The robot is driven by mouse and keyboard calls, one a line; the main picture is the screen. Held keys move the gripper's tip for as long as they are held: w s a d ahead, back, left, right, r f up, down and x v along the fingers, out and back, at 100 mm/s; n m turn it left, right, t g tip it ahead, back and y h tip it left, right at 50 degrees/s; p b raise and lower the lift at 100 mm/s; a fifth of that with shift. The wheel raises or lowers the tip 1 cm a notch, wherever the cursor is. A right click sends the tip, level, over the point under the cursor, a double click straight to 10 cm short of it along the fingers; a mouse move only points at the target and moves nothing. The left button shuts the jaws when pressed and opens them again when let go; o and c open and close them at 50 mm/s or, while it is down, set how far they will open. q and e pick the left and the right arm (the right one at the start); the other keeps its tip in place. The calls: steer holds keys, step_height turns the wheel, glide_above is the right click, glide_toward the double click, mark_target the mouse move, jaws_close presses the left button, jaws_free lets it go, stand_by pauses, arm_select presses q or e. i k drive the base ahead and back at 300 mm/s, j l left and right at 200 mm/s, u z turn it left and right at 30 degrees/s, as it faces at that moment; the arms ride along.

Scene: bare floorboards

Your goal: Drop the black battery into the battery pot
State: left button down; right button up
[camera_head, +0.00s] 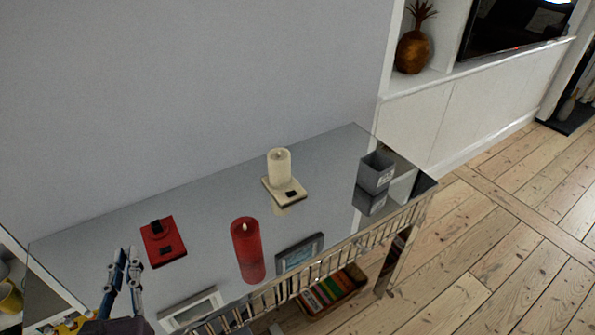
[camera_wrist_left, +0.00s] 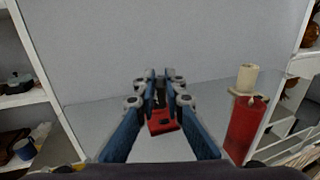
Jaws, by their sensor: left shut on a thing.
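My left gripper (camera_head: 127,258) is at the lower left of the head view, left of a red plate (camera_head: 178,250) with black parts on it. In the left wrist view my left gripper (camera_wrist_left: 160,82) has its fingers close together, shut on a small dark thing, the black battery (camera_wrist_left: 160,96). The fingers partly hide it, and I cannot make it out in the head view. The battery pot, a grey square open box with a pale label (camera_head: 376,172), stands at the far right end of the glass-topped table (camera_head: 215,215). My right gripper is not in view.
A red candle (camera_head: 247,250) and a cream candle (camera_head: 279,166) on a cream plate (camera_head: 272,192) stand between my left gripper and the pot. Picture frames (camera_head: 300,253) show near the front edge. A wall (camera_head: 200,90) rises behind the table. The floorboards at right are clear.

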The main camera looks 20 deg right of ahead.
mark_target(367, 184)
steer(key=l, duration=1.55)
steer(key=i+l, duration=0.1)
steer(key=l, duration=1.5)
